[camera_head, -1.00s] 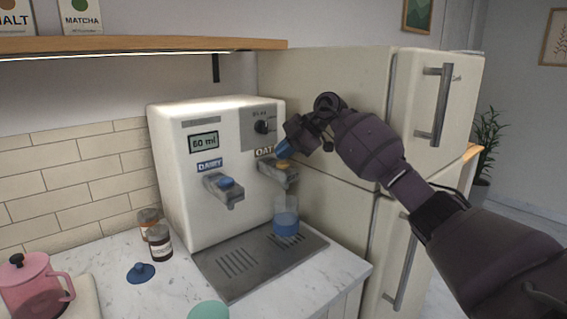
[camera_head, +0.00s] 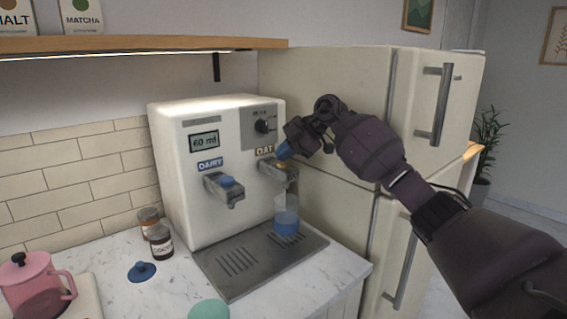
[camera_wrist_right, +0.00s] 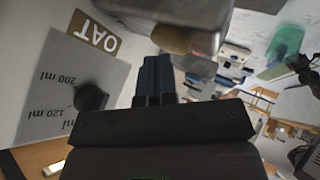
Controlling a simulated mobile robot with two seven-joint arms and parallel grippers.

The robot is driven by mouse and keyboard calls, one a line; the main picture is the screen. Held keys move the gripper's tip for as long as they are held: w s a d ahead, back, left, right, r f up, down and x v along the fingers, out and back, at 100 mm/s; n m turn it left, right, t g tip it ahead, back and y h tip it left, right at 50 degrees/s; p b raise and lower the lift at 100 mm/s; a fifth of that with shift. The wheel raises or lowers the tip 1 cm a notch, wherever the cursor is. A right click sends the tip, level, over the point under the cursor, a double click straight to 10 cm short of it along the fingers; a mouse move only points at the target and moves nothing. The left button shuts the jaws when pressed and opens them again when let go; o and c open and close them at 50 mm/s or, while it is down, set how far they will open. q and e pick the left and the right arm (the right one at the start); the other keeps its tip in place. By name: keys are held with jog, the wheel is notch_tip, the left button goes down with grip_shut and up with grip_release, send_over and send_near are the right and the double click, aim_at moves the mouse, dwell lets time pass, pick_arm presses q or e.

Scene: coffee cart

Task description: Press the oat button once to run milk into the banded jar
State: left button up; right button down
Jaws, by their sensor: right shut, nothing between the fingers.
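The white milk machine (camera_head: 175,130) shows "60 ml" on its display (camera_head: 204,142). Its oat spout carries a yellow-tan oat button (camera_head: 281,165) under the OAT label (camera_head: 265,150); the button also shows in the wrist view (camera_wrist_right: 180,38). My right gripper (camera_head: 284,151) is shut and empty, its blue fingertips (camera_wrist_right: 156,70) right at the button from above; I cannot tell whether they touch. The jar (camera_head: 286,221), clear with a blue lower part, stands upright on the drip tray (camera_head: 262,262) below the oat spout. No milk stream is visible. My left gripper is out of view.
A dial (camera_head: 262,126) sits above the OAT label. Small brown jars (camera_head: 160,241), a blue lid (camera_head: 141,271) and a pink jug (camera_head: 32,285) are on the counter. A fridge (camera_head: 330,95) stands right behind.

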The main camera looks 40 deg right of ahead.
aim_at(284, 163)
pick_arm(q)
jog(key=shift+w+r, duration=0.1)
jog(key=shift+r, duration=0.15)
pick_arm(e)
jog(key=shift+f, duration=0.3)
dwell(0.4)
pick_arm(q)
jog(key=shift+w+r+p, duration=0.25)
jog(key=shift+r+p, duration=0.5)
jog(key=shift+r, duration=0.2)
pick_arm(e)
jog(key=shift+r, duration=1)
jog(key=shift+r+p, duration=0.6)
jog(key=shift+r, duration=0.3)
jog(key=shift+r+p, duration=1.35)
jog(key=shift+r, duration=0.3)
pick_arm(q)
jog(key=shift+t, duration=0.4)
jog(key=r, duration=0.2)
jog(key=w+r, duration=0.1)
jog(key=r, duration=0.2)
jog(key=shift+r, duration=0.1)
pick_arm(e)
jog(key=shift+f, duration=0.1)
